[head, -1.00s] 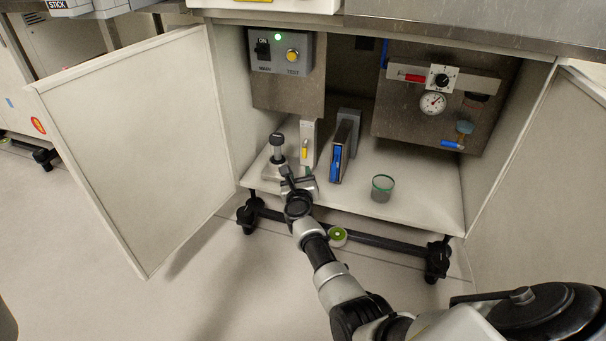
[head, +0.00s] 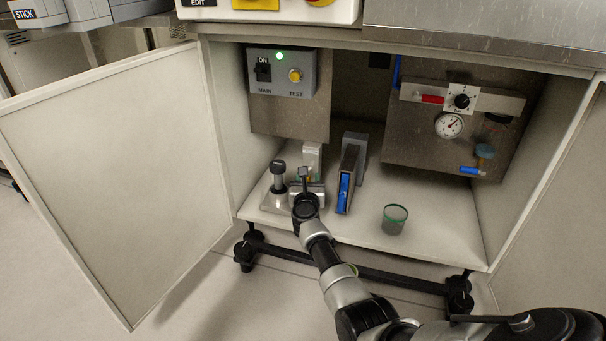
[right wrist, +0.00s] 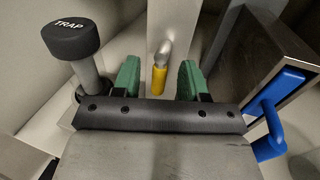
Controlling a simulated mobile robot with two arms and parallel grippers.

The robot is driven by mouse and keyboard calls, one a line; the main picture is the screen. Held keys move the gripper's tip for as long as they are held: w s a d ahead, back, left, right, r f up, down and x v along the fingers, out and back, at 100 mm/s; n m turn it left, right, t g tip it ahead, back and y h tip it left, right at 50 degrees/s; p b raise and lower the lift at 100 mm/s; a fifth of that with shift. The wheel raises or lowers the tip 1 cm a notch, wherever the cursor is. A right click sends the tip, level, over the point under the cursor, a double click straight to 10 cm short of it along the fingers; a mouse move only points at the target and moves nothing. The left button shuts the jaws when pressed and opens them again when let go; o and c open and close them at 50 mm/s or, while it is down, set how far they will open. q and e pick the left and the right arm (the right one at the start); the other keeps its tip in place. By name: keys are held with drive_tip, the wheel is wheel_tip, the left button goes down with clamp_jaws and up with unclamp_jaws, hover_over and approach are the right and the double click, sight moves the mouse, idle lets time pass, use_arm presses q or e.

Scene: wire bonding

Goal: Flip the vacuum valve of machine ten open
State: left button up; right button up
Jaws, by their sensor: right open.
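A small lever with a yellow grip (right wrist: 159,80) hangs from a metal stub on an upright pale block (right wrist: 172,25) in the right wrist view. My right gripper (right wrist: 157,82) is open, its green fingers on either side of the lever, with gaps to both. In the head view the right gripper (head: 305,182) reaches into the open cabinet in front of the pale block (head: 312,155) and hides most of the lever. No label on this lever is legible, and I cannot tell which machine number this is. My left gripper is not in view.
A black-capped TRAP post (right wrist: 70,40) stands left of the gripper. A box with a blue handle (head: 344,190) stands close on its right. A green-rimmed cup (head: 395,218) sits farther right. A gauge panel (head: 430,150) has red and blue handles. The left door (head: 120,180) is open.

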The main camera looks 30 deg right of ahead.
drive_tip(key=shift+w+d, duration=0.15)
drive_tip(key=shift+w, duration=0.1)
